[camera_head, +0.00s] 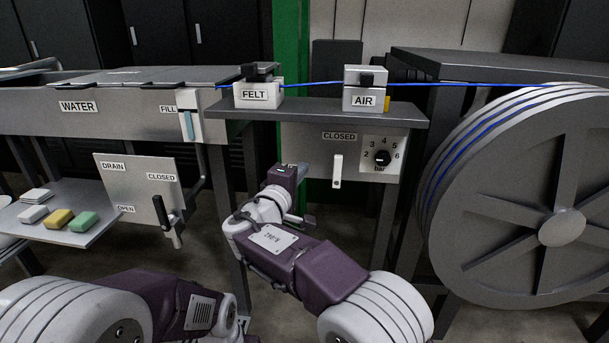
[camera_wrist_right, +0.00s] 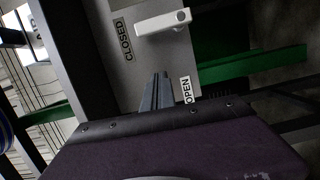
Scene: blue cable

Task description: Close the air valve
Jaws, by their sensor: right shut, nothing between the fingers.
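The air valve's white lever (camera_head: 337,170) is on the grey panel below the block marked AIR (camera_head: 364,98). It stands upright, its free end pointing up toward the CLOSED label (camera_head: 340,136). In the right wrist view the lever (camera_wrist_right: 160,23) also points toward the CLOSED label (camera_wrist_right: 122,39), away from the OPEN label (camera_wrist_right: 186,90). My right gripper (camera_head: 300,167) is left of the lever, apart from it. In the right wrist view its fingers (camera_wrist_right: 157,90) are together and empty, beside the OPEN label. My left gripper is not in view; only its arm shows at lower left.
A pressure dial (camera_head: 382,157) is right of the lever. A blue cable (camera_head: 315,84) runs through the FELT block (camera_head: 258,95) and AIR block to a large reel (camera_head: 520,200) at right. A drain lever (camera_head: 163,214) and a shelf (camera_head: 95,228) with sponges are at left.

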